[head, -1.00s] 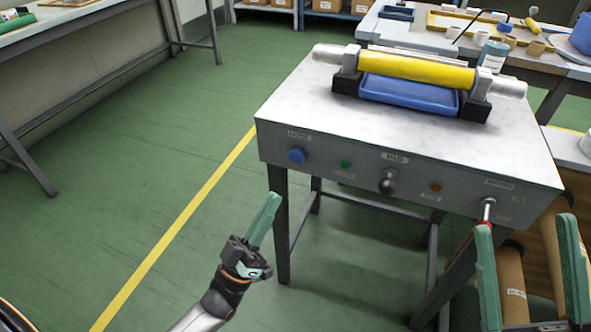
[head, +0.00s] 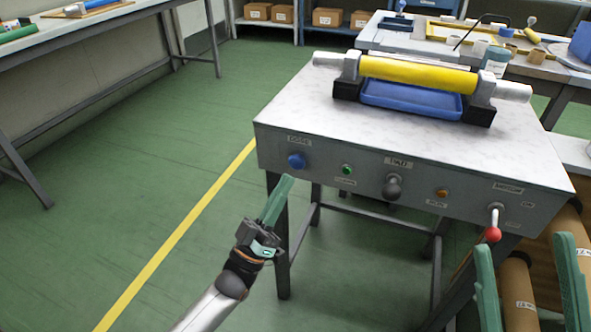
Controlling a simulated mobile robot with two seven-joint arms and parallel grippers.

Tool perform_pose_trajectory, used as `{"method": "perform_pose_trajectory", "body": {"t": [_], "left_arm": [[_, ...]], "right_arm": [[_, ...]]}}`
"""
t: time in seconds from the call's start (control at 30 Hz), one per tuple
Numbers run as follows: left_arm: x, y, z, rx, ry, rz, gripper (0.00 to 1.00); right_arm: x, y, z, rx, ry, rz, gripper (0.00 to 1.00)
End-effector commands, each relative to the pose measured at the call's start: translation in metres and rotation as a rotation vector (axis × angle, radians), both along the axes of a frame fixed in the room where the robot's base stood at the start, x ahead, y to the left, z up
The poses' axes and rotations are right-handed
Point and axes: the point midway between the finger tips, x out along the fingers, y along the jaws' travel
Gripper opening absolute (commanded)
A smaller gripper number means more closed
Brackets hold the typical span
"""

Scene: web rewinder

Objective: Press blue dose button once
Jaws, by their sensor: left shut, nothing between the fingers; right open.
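The blue dose button (head: 297,161) is a round knob at the left end of the machine's front panel (head: 337,190), below a small label. My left gripper (head: 287,181) has green fingers, is shut and empty, and points up and right. Its tips appear just below and left of the button in the picture; a gap shows between them, and I cannot tell its depth. My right gripper (head: 524,262) is open and empty at the lower right, in front of the panel's right end.
The panel also carries a green light (head: 347,170), a dark knob (head: 393,187), an orange light (head: 441,194) and a red-tipped lever (head: 493,235). A yellow roller (head: 418,72) over a blue tray (head: 411,98) sits on top. Brown rolls stand at the lower right. Floor at left is clear.

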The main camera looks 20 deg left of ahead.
Motion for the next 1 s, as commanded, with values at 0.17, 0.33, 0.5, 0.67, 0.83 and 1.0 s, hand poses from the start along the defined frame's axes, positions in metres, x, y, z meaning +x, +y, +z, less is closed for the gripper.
{"method": "perform_pose_trajectory", "body": {"t": [0.17,0.33,0.5,0.67,0.83,1.0], "left_arm": [[0.016,0.0,-0.001,-0.001,-0.001,0.0,0.0],[0.022,0.0,0.0,-0.001,0.001,0.0,0.0],[0.022,0.0,0.0,-0.001,0.002,0.0,0.0],[0.022,0.0,0.0,-0.001,0.001,0.0,0.0],[0.022,0.0,0.0,-0.001,0.001,0.0,0.0],[0.022,0.0,0.0,-0.001,0.0,-0.001,0.0]], "right_arm": [[0.001,0.002,-0.009,-0.009,0.007,0.005,0.77],[0.0,0.002,-0.011,-0.011,0.005,0.007,0.77],[0.0,0.002,-0.01,-0.012,0.004,0.008,0.77],[0.0,0.002,-0.01,-0.011,0.003,0.007,0.77],[0.0,0.002,-0.009,-0.011,0.002,0.008,0.77],[0.0,0.002,-0.009,-0.007,0.002,0.007,0.77]]}}
